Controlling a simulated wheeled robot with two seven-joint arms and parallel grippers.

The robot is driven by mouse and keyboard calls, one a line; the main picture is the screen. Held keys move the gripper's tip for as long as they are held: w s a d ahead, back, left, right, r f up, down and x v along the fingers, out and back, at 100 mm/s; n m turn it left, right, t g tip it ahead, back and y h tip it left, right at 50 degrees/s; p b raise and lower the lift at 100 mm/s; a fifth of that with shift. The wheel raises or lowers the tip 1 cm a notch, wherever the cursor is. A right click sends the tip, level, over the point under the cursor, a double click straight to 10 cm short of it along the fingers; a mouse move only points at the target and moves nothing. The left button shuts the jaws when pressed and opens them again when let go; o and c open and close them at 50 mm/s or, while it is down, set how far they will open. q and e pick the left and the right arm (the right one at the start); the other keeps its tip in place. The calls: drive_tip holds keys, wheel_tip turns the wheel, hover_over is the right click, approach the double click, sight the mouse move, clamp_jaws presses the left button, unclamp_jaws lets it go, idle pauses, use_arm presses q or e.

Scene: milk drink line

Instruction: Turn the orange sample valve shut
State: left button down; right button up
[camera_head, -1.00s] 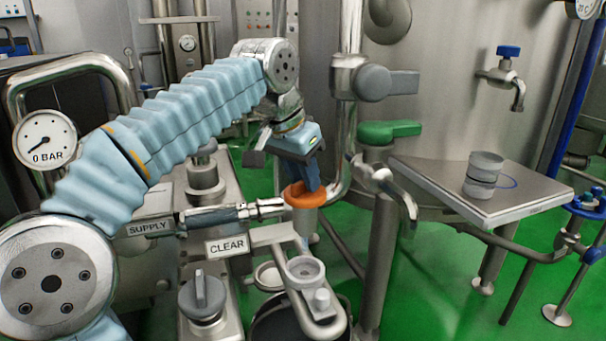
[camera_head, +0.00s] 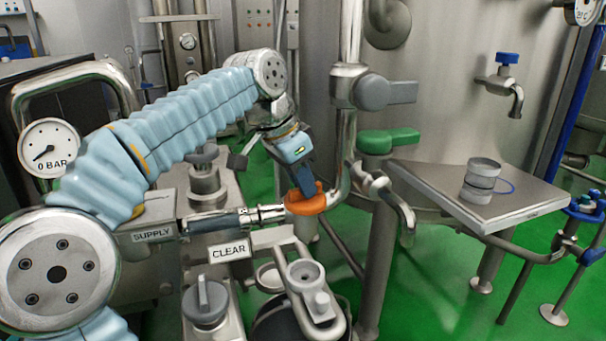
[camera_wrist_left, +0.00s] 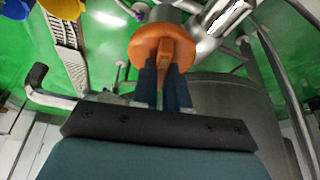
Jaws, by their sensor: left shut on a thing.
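The orange sample valve (camera_head: 312,204) is a round knob at the end of the short pipe by the SUPPLY plate, near the middle of the head view. In the left wrist view the orange valve (camera_wrist_left: 148,48) shows a raised grip bar across its round body. My left gripper (camera_head: 306,188) reaches down onto it from above, tilted. In the left wrist view the two dark fingers of my left gripper (camera_wrist_left: 166,72) are shut on the valve's bar, one on each side. My right gripper is in neither view.
A green-handled valve (camera_head: 388,141) and a grey-handled valve (camera_head: 388,92) sit on the pipe to the right. A curved metal spout (camera_head: 398,208) hangs close by. A steel shelf (camera_head: 535,195) holds a small round container (camera_head: 481,180). A CLEAR label (camera_head: 230,249) is below left.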

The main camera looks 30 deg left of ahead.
use_arm(q)
drive_tip(key=shift+m+h+p, duration=0.4)
drive_tip(key=shift+m+p, duration=0.25)
drive_tip(key=shift+m, duration=0.45)
drive_tip(key=c, duration=1.1)
unclamp_jaws()
drive_tip(key=shift+c, duration=0.2)
drive_tip(key=shift+a+r, duration=0.1)
drive_tip(key=shift+r, duration=0.05)
drive_tip(key=p+v, duration=0.4)
drive_tip(key=v, duration=0.9)
drive_tip(key=shift+r, duration=0.3)
drive_tip(key=shift+w, duration=0.2)
